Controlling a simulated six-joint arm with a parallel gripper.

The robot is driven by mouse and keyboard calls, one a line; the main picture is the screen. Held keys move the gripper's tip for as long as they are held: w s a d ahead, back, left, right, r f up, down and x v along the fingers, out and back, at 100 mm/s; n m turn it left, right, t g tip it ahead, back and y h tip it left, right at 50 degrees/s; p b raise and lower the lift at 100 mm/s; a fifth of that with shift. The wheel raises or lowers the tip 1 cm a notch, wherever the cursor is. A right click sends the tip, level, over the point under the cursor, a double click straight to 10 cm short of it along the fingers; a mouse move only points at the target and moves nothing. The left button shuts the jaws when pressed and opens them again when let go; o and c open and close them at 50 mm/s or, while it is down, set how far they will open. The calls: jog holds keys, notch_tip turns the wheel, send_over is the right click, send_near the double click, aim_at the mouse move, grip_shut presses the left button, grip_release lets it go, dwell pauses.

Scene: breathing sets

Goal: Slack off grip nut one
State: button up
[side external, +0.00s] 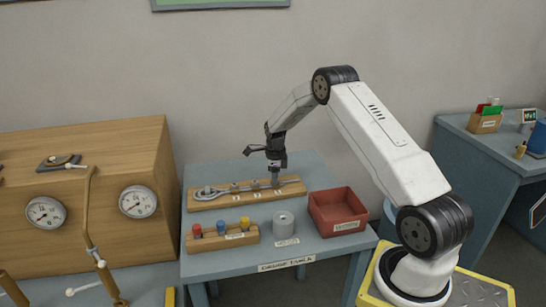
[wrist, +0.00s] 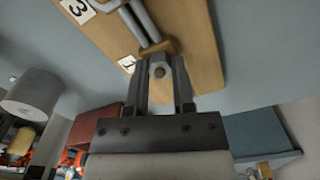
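A wooden board (side external: 207,204) lies on the blue table with metal fittings along it; it also shows in the wrist view (wrist: 205,60). A card marked 1 (wrist: 127,64) sits at the near end, and a card marked 3 (wrist: 77,8) sits further along. My gripper (side external: 275,181) points down over the board's right end. In the wrist view my gripper (wrist: 160,72) has its fingers apart, one on each side of the nut, with narrow gaps showing. Contact depth is unclear.
A red tray (side external: 338,211) stands right of the board. A grey cylinder (side external: 283,224) and a wooden block with coloured pegs (side external: 222,238) stand in front. A wooden gauge cabinet (side external: 90,195) is at left. The blue table (side external: 225,262) has bare room near its front edge.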

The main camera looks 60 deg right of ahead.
grip_shut()
